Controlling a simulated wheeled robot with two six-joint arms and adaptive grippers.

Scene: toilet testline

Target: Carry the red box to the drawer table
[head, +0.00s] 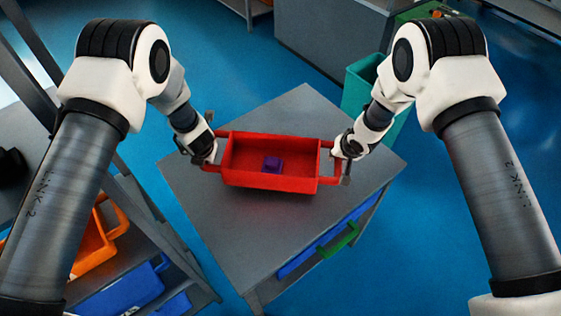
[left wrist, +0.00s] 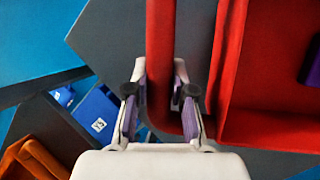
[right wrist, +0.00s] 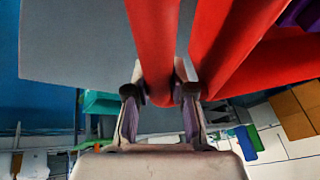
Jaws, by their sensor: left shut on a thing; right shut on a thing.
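The red box (head: 240,178) is over the grey top of the drawer table (head: 290,245) in the head view. I cannot tell whether it touches the top. A small purple block (head: 272,164) lies inside it. My left gripper (head: 208,160) is shut on the box's left handle, which runs between its fingers in the left wrist view (left wrist: 160,100). My right gripper (head: 340,160) is shut on the right handle, also seen between the fingers in the right wrist view (right wrist: 158,95). The table has a blue drawer front (head: 300,262) with a green handle (head: 338,241).
A green bin (head: 362,85) stands behind the table on the right. A shelf at the left holds an orange bin (head: 92,245) and a blue bin (head: 125,290). A grey cabinet (head: 325,35) is at the back. Blue floor is clear at the front right.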

